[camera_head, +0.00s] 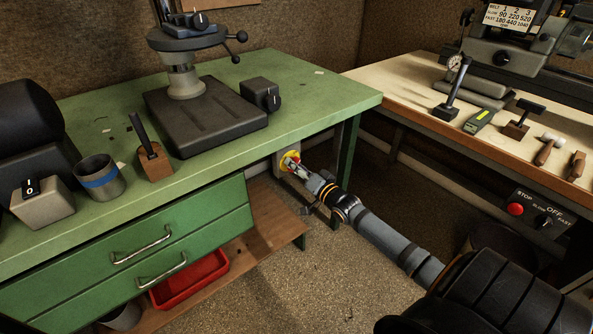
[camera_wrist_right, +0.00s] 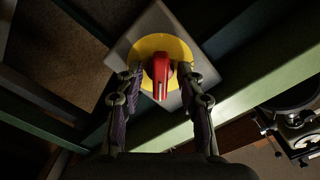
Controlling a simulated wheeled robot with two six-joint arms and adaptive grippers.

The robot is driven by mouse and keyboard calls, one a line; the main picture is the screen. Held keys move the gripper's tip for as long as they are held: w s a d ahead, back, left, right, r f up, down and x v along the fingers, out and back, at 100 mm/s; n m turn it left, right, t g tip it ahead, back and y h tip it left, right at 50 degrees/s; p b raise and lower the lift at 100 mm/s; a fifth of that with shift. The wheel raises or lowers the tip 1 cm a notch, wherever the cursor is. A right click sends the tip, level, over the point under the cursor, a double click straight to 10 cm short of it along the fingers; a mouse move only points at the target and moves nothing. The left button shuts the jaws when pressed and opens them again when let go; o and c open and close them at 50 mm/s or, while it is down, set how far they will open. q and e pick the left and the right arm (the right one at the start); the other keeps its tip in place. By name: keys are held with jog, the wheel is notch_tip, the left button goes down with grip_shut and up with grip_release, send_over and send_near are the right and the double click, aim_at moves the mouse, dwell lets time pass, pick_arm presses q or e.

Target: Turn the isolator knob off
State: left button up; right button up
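The isolator is a grey box (camera_wrist_right: 145,27) with a yellow disc (camera_wrist_right: 160,45) and a red knob (camera_wrist_right: 161,76) in the wrist view. The knob's long grip points toward the bottom of that picture. In the head view, the yellow disc (camera_head: 287,159) shows below the green bench's right end, and the knob is mostly hidden by my right gripper (camera_head: 299,171). In the wrist view, my right gripper (camera_wrist_right: 164,78) is open, one finger on each side of the knob. I see narrow gaps beside the knob, but cannot rule out contact. My left gripper is not in view.
The green bench (camera_head: 310,103) overhangs the isolator, with a bench leg (camera_head: 347,155) close to its right. A wooden low shelf (camera_head: 262,240) lies below. A second bench (camera_head: 400,85) with a stop-button panel (camera_head: 542,215) stands right. Open floor (camera_head: 300,290) lies in front.

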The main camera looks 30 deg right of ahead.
jog(key=shift+c, duration=0.2)
grip_shut()
jog(key=shift+n, duration=0.3)
pick_arm(q)
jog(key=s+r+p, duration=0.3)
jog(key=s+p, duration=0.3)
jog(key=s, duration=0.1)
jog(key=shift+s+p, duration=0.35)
jog(key=shift+p, duration=0.05)
pick_arm(e)
jog(key=shift+s+n, duration=0.1)
jog(key=shift+n, duration=8.5)
